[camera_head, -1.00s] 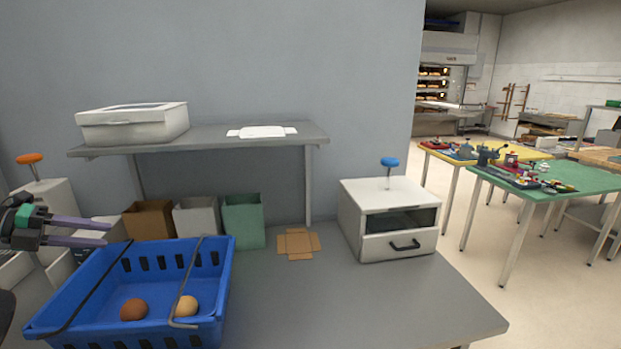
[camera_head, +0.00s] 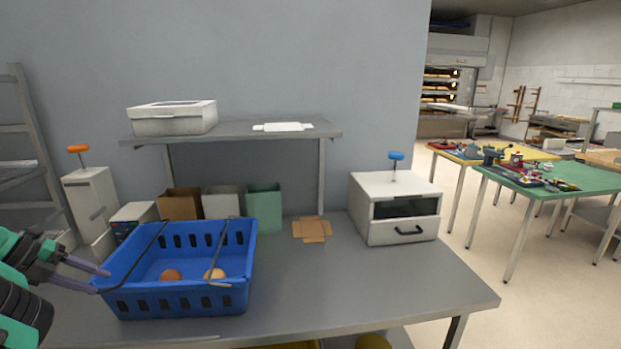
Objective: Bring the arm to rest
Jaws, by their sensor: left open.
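My left gripper (camera_head: 95,277) comes in from the left edge, beside the left end of the blue basket (camera_head: 180,302). Its two purple fingers are apart with nothing between them. I cannot tell whether a fingertip touches the basket wall. The basket stands on the grey table (camera_head: 380,289) and has two thin dark handles. A brown egg (camera_head: 171,275) and a lighter tan egg (camera_head: 214,274) lie in it. My right gripper is not in view.
Brown, white and green bins (camera_head: 264,208) stand behind the basket. A shelf (camera_head: 232,132) with a white box (camera_head: 173,118) is above them. A white drawer unit (camera_head: 396,208) stands at the right. A flat cardboard piece (camera_head: 312,229) lies between. The front right tabletop is clear.

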